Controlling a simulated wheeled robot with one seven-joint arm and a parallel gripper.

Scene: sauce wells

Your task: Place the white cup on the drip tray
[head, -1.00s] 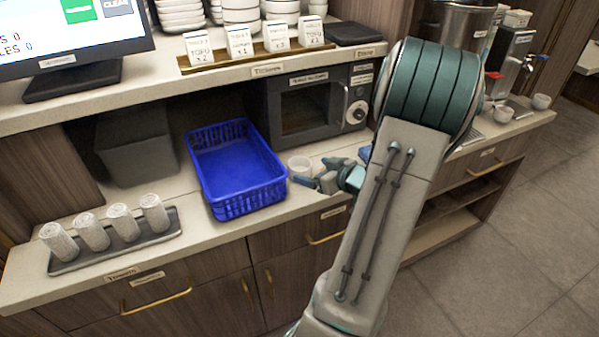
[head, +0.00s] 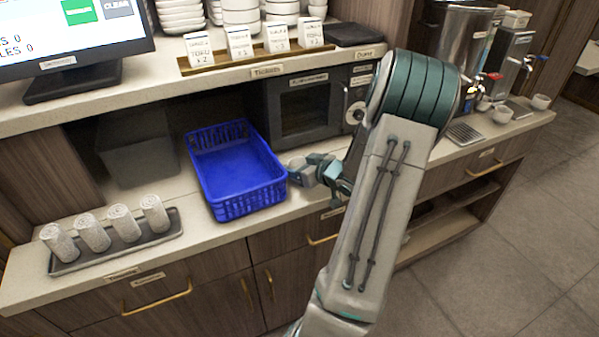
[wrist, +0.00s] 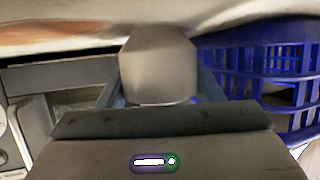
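The white cup (head: 297,163) stands on the lower counter just right of the blue basket, partly hidden by my gripper. In the wrist view the cup (wrist: 158,62) sits between my two fingers, its sides close against them. My gripper (head: 305,170) reaches in from the right, low over the counter, with a finger on each side of the cup. Whether the fingers press on it is not clear. A grey slatted drip tray (head: 463,133) lies at the right under the dispenser. Another drip tray (head: 517,109) is farther right, partly hidden by cups.
The blue basket (head: 236,172) is close beside the cup and shows in the wrist view (wrist: 262,75). A microwave (head: 307,107) stands behind under the shelf. A tray of rolled towels (head: 117,240) is at left. Small cups (head: 502,114) stand near the dispensers (head: 513,55).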

